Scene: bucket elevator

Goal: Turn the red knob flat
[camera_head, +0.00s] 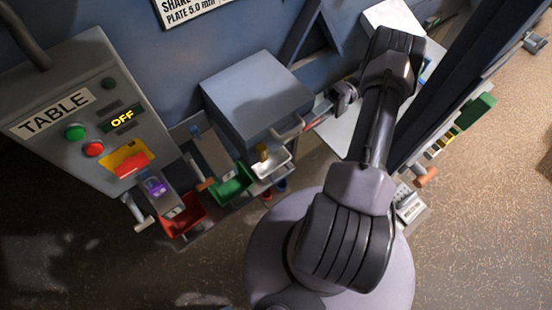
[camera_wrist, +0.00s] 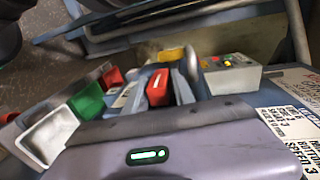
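The red knob (camera_head: 131,165) sits on a yellow plate on the front of the grey TABLE control box (camera_head: 95,108). It looks like a raised bar set slantwise. My gripper (camera_head: 335,103) is far to its right, beside the grey-blue box, not touching the knob. The control box (camera_wrist: 228,75) seems to show small at the back there.
A closed grey-blue box (camera_head: 255,95) with a handle stands between gripper and panel. Red (camera_head: 183,215), green (camera_head: 232,185) and white (camera_head: 270,165) bins stick out below. A green button (camera_head: 75,132) and red button (camera_head: 93,149) are above the knob. The OFF display (camera_head: 122,117) is lit.

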